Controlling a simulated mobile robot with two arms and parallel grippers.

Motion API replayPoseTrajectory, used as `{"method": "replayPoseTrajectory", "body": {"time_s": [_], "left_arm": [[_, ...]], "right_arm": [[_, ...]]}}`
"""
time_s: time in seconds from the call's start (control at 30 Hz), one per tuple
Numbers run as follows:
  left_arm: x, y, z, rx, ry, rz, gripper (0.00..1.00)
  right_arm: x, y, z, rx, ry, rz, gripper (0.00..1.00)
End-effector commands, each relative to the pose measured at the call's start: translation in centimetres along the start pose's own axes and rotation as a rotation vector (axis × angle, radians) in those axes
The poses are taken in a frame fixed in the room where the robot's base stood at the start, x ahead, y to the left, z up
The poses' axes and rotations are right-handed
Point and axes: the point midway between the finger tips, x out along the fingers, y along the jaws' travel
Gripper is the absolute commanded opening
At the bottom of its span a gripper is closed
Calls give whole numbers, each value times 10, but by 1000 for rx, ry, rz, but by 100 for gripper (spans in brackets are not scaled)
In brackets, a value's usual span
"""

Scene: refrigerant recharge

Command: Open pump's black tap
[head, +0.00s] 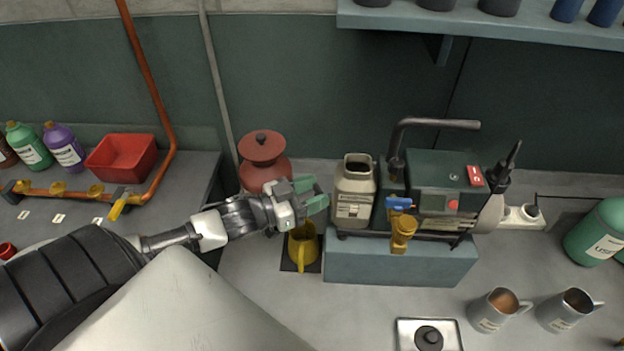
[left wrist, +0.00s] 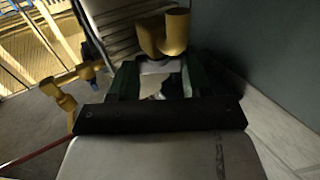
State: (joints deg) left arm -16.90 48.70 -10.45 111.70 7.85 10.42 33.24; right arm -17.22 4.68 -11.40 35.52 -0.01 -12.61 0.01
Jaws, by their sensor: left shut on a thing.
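My left gripper (head: 313,195), with green fingertips, comes in from the left to the pump's left end. In the left wrist view, its fingers (left wrist: 158,84) are shut on a small part below a gold fitting (left wrist: 165,32). I take this part as the black tap; it is mostly hidden. My right gripper is not in view.
A yellow mug (head: 303,248) stands on a dark mat just below my left gripper. A red-brown pot (head: 263,160) is close behind it. Grey mugs (head: 495,310) and a steel plate with a black knob (head: 430,336) are at the front right. A shelf (head: 480,25) overhangs the back.

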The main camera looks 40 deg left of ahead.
Motion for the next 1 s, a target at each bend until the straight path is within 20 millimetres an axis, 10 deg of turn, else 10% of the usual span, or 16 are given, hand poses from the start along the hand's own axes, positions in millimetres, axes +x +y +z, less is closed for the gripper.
{"method": "replayPoseTrajectory", "body": {"time_s": [0.8, 0.83, 1.0], "left_arm": [[1, 2, -1, 3, 4, -131, 25], [1, 2, -1, 3, 4, -131, 50], [0, 2, 0, 2, 3, -131, 74]], "right_arm": [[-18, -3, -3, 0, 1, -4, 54], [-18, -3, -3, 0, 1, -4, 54], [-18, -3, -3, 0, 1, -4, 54]]}}
